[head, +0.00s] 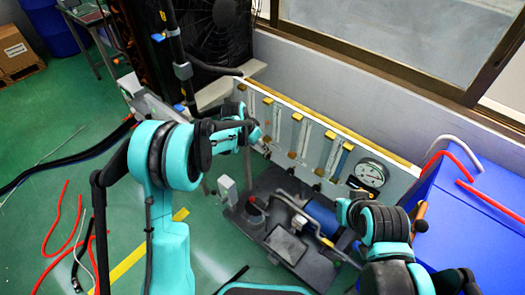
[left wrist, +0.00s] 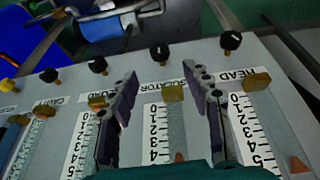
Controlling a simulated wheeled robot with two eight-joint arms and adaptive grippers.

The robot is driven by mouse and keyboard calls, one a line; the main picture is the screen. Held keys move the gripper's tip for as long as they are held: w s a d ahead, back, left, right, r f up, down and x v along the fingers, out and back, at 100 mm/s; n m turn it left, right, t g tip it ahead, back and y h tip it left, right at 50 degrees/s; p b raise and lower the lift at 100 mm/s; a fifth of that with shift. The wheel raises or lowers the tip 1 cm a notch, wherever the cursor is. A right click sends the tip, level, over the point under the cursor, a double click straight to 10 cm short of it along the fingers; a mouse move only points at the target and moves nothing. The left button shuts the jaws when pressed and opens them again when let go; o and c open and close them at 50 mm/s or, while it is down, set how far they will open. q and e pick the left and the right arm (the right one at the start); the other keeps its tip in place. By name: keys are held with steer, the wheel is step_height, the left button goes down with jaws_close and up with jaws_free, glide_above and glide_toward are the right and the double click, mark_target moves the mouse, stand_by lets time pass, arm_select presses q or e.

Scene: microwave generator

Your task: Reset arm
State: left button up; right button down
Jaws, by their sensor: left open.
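My left arm (head: 165,160) reaches in from the left. My left gripper (head: 257,137) is at the left end of the gauge panel (head: 400,192), in front of its scales. In the left wrist view, the two dark fingers of the left gripper (left wrist: 166,92) stand apart with nothing between them. They are over the panel's numbered scales, one finger on each side of a scale strip (left wrist: 174,130). Whether the fingers touch the panel cannot be told. My right arm (head: 385,225) is folded at the lower right, and no right gripper fingers can be made out.
A round dial (head: 371,174) sits at the panel's right end. A black base with a blue cylinder (head: 322,216) stands below the panel. A blue box (head: 460,225) with red pipes is at right. Black knobs (left wrist: 160,52) line the panel. Red tubes (head: 62,225) lie on the green floor.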

arm_select(q)
steer(key=shift+v, duration=1.05)
steer(key=shift+r, duration=0.1)
steer(key=s+a+r+n+t+y, duration=0.1)
steer(key=s+a+r+n, duration=0.15)
steer(key=s+r, duration=0.45)
steer(key=s+a+r+n+t+y, duration=0.1)
steer(key=s+a+r, duration=0.2)
steer(key=s+r, duration=0.4)
steer(key=s+a+n+t, duration=0.1)
steer(key=s+a, duration=0.1)
steer(key=s, duration=0.6)
steer(key=s+a+n+y, duration=0.1)
steer(key=s+a+n, duration=0.1)
steer(key=s, duration=0.7)
steer(key=shift+a+t, duration=0.4)
steer(key=shift+a, duration=0.05)
